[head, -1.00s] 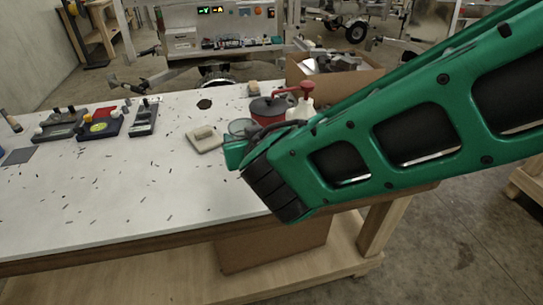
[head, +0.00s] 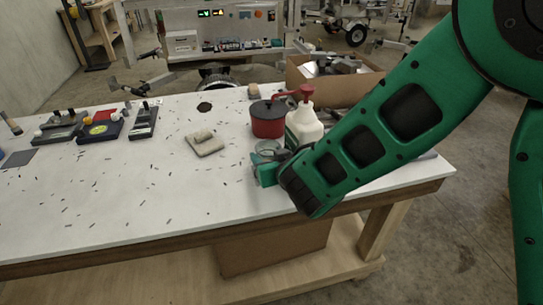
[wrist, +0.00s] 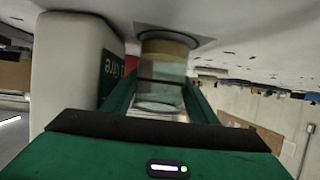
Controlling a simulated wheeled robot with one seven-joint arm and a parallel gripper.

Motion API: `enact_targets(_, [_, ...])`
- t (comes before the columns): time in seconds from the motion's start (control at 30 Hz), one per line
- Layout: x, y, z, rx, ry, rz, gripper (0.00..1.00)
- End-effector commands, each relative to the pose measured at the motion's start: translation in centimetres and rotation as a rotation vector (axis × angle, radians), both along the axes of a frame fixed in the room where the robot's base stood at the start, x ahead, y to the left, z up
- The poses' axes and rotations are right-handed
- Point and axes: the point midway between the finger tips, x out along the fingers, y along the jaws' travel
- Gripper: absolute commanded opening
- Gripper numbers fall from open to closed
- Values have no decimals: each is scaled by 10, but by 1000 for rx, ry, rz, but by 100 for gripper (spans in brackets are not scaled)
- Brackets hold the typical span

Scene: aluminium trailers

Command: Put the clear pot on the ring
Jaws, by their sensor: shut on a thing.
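The clear pot (wrist: 160,72) is see-through, with a tan band at the end near the table. My gripper (wrist: 160,98) is shut on it, one finger on each side. In the head view the clear pot (head: 267,147) shows just above my gripper (head: 265,168), near the right part of the table. I cannot tell whether the pot touches the table. A grey square patch (wrist: 195,38) shows at its tan end in the wrist view. A dark round piece (head: 204,106) lies at the table's back; I cannot tell whether it is the ring.
A red pot with a dark lid (head: 268,120) and a white bottle with a red pump (head: 303,128) stand close behind my gripper. A beige block on a plate (head: 205,142) lies to the left. Several devices (head: 100,128) are further left. The table's front middle is mostly clear, with small dark bits.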

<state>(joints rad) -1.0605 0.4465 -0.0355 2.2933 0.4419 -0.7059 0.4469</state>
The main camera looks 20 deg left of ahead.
Motion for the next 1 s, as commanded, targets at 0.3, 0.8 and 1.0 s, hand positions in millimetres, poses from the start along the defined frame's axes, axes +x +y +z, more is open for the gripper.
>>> enact_targets(0.3, [1, 0, -1, 1, -2, -1, 23])
enact_targets(0.8, [-3, -3, 2, 0, -1, -1, 61])
enact_targets(1.0, [-26, -21, 16, 1, -3, 1, 61])
